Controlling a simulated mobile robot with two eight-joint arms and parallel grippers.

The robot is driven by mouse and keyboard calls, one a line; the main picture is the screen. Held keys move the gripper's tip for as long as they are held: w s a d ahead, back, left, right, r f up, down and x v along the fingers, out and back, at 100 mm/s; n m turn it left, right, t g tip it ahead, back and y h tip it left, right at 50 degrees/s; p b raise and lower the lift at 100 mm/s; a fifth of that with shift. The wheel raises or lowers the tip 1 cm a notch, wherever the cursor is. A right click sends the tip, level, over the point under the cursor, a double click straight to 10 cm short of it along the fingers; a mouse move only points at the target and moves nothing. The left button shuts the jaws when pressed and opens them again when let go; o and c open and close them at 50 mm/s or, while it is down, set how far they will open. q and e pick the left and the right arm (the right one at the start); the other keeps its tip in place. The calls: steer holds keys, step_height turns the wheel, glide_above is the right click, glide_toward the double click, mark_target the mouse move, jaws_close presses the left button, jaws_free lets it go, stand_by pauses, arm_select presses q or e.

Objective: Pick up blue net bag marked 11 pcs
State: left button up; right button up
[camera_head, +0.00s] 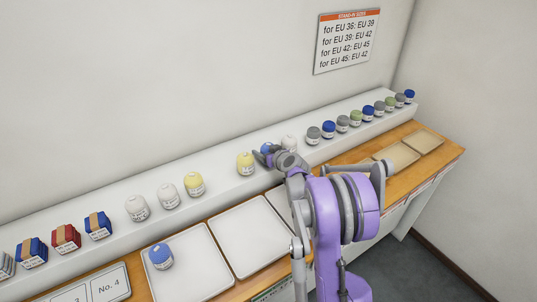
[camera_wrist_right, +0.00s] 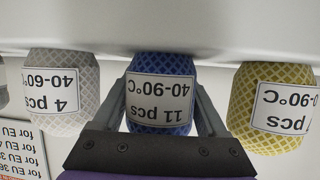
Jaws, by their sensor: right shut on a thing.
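The blue net bag (camera_wrist_right: 160,68) marked 11 pcs and 40-90°C shows upside down in the right wrist view, between the fingers of my right gripper (camera_wrist_right: 160,105). The gripper is shut on it. In the head view the bag (camera_head: 266,148) is a small blue patch at the shelf, mostly hidden by my right gripper (camera_head: 272,156). I cannot tell whether the bag still touches the shelf. My left gripper is not in view.
A yellow bag (camera_head: 245,163) and a white bag (camera_head: 289,143) stand close on either side. Several more bags and folded stacks line the white shelf (camera_head: 220,188). Another blue bag (camera_head: 161,256) lies on a white tray (camera_head: 195,279) in front. A size sign (camera_head: 346,41) hangs on the wall.

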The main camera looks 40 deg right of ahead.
steer(key=shift+c, duration=1.4)
